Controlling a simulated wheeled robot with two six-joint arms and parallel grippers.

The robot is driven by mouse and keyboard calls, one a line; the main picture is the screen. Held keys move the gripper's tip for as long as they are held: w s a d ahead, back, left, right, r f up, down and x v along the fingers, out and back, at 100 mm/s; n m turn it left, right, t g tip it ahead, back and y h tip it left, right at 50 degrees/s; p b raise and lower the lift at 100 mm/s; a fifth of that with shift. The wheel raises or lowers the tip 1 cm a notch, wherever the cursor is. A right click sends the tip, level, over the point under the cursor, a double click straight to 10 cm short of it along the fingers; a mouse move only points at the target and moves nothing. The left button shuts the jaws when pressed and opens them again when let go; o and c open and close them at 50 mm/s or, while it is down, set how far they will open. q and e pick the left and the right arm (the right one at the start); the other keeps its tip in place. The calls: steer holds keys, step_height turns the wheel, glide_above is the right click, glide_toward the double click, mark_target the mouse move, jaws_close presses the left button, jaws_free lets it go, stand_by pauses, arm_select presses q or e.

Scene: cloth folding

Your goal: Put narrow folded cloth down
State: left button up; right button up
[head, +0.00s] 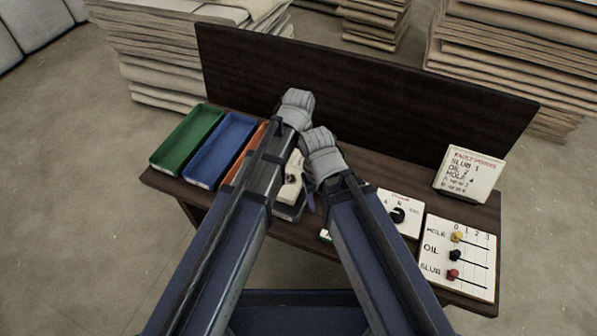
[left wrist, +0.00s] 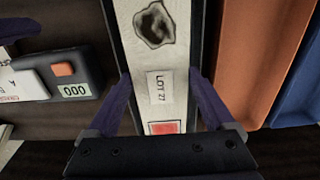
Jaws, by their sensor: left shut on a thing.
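The narrow folded cloth (left wrist: 160,55) is a pale strip with a dark stain, a LOT 27 label and a red square. In the left wrist view my left gripper (left wrist: 160,80) has its purple fingers against both long sides of the strip, shut on it. In the head view the cloth (head: 291,182) shows partly between my two arms, the rest hidden. A dark border shows along the strip; I cannot tell whether the cloth touches what is below. My right gripper (head: 310,200) is just right of the cloth, its fingers mostly hidden.
Green (head: 186,137), blue (head: 222,149) and orange (head: 243,152) trays lie left of the cloth. A dark counter reading 000 (left wrist: 75,92) is beside it. A dial card (head: 398,214), slider board (head: 459,256) and fault-points sign (head: 468,175) stand right. A dark panel (head: 360,90) closes the back.

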mark_target(298, 164)
arm_select(q)
step_height(298, 164, down, 4)
steer(key=b, duration=0.3)
steer(key=shift+r, duration=0.1)
arm_select(e)
step_height(298, 164, down, 4)
steer(key=shift+r, duration=0.1)
arm_select(q)
steer(key=shift+r, duration=0.15)
arm_select(e)
steer(key=shift+r, duration=0.15)
arm_select(q)
steer(key=o, duration=1.2)
step_height(298, 164, up, 12)
steer(key=p, duration=1.2)
arm_select(e)
step_height(298, 164, up, 12)
steer(key=shift+a, duration=0.1)
